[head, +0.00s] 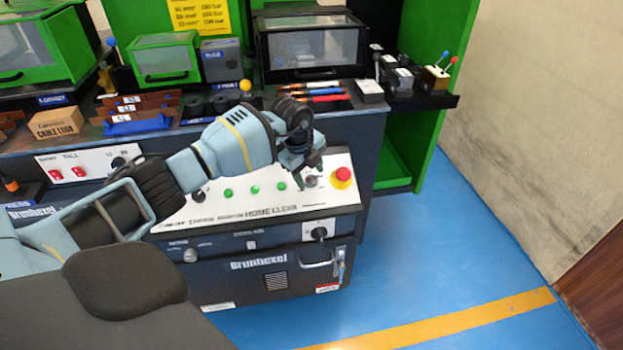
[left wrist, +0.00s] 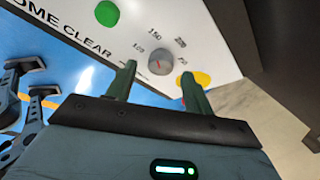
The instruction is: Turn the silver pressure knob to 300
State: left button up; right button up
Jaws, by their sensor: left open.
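The silver pressure knob (left wrist: 161,62) shows in the left wrist view on the white panel, with a red pointer mark and printed numbers around it. In the head view the knob (head: 311,181) sits left of the red emergency button, partly behind my gripper. My left gripper (head: 303,178) is open above the panel; in the left wrist view its two fingers (left wrist: 160,85) stand apart, one on each side below the knob, and hold nothing. I cannot tell whether a finger touches the panel.
The red emergency button (head: 342,176) on its yellow base is close to the right of the knob. Green buttons (head: 255,189) line the panel to the left. A black knob (head: 319,234) and a door handle (head: 318,264) are below. Blue floor (head: 420,260) is free at right.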

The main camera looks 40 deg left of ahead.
pick_arm(q)
jog(key=shift+x, duration=0.9)
jog(key=shift+f, duration=0.2)
pick_arm(e)
jog(key=shift+w+f, duration=0.2)
jog(key=shift+w, duration=0.1)
pick_arm(q)
jog(key=c, duration=1)
pick_arm(e)
jog(key=shift+s, duration=0.15)
pick_arm(q)
jog(key=shift+w, duration=0.1)
pick_arm(e)
jog(key=shift+s, duration=0.2)
